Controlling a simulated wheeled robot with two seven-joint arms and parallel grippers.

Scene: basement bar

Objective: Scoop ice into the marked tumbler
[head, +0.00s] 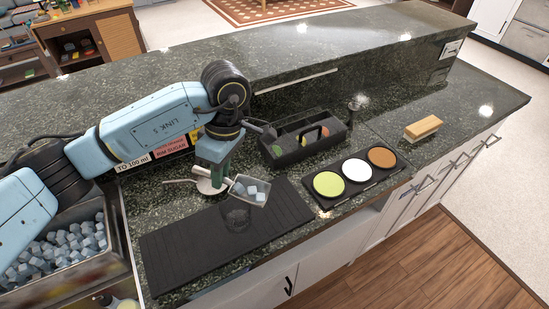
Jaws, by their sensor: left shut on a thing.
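My left gripper (209,163) is shut on the ice scoop (262,202). The scoop is a small metal pan with several pale blue ice cubes (253,191) in it. It is held just above a dark, see-through tumbler (236,216) on the black bar mat (180,246). The scoop overlaps the tumbler's rim in the head view, so the gap between them and the tumbler's contents are hard to tell. The ice bin (122,245), full of cubes, is at the lower left, partly covered by my left arm. My right gripper is out of view.
A black caddy (309,145) stands behind the mat. A black tray (321,204) with green, white and orange rounds lies to the right. Labels (165,153) stand behind my gripper, near a white disc (207,187). A wooden brush (423,128) lies farther right on open counter.

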